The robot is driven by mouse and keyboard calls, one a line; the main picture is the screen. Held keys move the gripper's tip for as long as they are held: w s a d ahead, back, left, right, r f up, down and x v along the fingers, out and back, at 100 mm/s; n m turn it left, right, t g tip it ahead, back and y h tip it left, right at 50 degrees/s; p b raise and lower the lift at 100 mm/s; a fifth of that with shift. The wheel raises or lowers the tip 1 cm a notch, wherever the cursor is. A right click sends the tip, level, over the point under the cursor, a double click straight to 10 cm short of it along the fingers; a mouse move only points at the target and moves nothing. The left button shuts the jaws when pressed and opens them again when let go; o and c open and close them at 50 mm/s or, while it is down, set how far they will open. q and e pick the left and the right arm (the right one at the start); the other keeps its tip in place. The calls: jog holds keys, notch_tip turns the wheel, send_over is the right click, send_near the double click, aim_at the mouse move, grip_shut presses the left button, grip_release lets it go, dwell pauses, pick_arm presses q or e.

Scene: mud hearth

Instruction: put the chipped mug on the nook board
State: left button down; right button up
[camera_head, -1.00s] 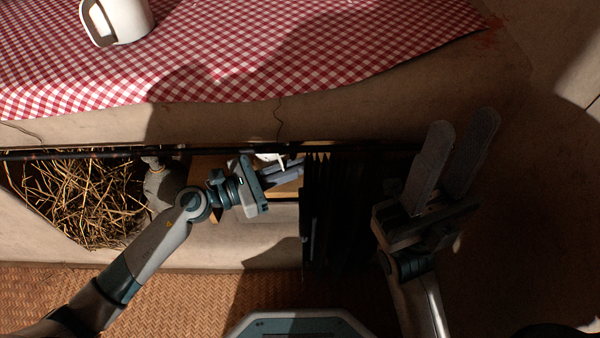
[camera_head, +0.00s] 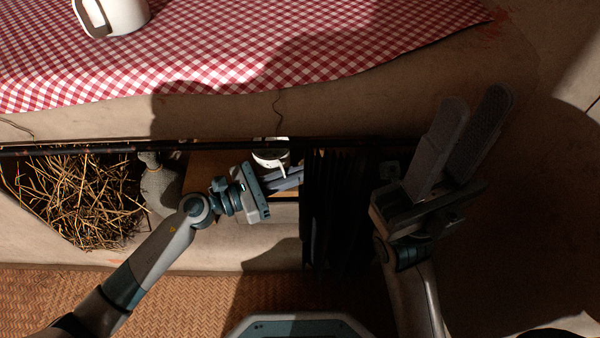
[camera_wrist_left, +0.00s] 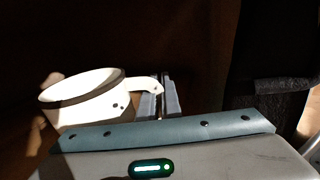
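A white mug with a dark rim and dark specks (camera_wrist_left: 85,100), which I take for the chipped mug, is in the nook under the ledge; in the head view it (camera_head: 268,158) shows just below the dark bar. No chip is clear. My left gripper (camera_head: 284,180) reaches into the nook with its fingers nearly together on the mug's handle; the fingers (camera_wrist_left: 160,98) also show in the left wrist view. The mug looks upright, over the wooden nook board (camera_head: 205,165); I cannot tell whether it touches it. My right gripper (camera_head: 465,140) is open and empty.
A dark bar (camera_head: 90,149) crosses the nook's top edge. Straw (camera_head: 85,195) and a grey jug (camera_head: 160,190) lie left, dark folded cloth (camera_head: 335,210) right.

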pick_arm(q)
jog(key=shift+f, duration=0.2)
jog(key=c, duration=2)
grip_release()
jog(key=shift+r, duration=0.25)
jog(key=v, duration=1.2)
